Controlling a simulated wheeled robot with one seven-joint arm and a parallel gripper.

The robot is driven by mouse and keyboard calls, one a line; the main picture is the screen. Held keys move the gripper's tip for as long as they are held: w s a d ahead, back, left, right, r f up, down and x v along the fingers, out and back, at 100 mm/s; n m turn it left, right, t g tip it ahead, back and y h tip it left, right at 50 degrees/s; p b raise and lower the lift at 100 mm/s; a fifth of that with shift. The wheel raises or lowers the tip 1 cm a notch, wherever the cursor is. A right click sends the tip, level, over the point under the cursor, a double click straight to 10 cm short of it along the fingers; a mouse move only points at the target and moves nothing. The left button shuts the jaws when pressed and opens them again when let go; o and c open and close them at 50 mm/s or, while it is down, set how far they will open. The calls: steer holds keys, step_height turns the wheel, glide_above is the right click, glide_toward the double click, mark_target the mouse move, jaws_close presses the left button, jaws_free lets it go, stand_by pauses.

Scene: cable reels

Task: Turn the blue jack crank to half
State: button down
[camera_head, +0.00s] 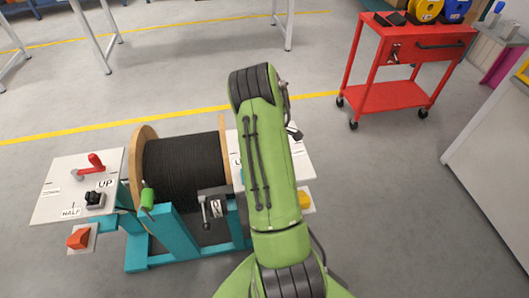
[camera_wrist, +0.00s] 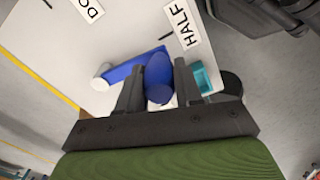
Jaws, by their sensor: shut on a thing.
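The blue jack crank (camera_wrist: 128,68) shows in the wrist view, on a white panel (camera_wrist: 70,45). Its arm runs from a pale round hub at the left to a rounded blue handle at the right. My gripper (camera_wrist: 158,78) is shut on that handle, with one dark finger on each side. The HALF label (camera_wrist: 182,25) lies just above and right of the handle. A partly cut-off label beginning "DO" (camera_wrist: 88,10) is at the top. In the head view my green arm hides the crank and gripper.
A black cable reel (camera_head: 181,168) with wooden flanges sits in a teal stand (camera_head: 175,240). On its left is another white panel (camera_head: 62,180) with a red crank (camera_head: 90,165) and a dark knob (camera_head: 94,199). A red cart (camera_head: 388,97) stands at the upper right; floor between is clear.

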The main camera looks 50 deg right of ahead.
steer(key=shift+s+d+n, duration=0.2)
steer(key=shift+d+n, duration=0.1)
steer(key=shift+n, duration=0.1)
steer(key=c, duration=0.8)
jaws_free()
steer(key=shift+o, duration=0.2)
step_height(320, 180, up, 16)
steer(key=p, duration=0.4)
steer(key=shift+p, duration=0.35)
steer(key=shift+f, duration=0.1)
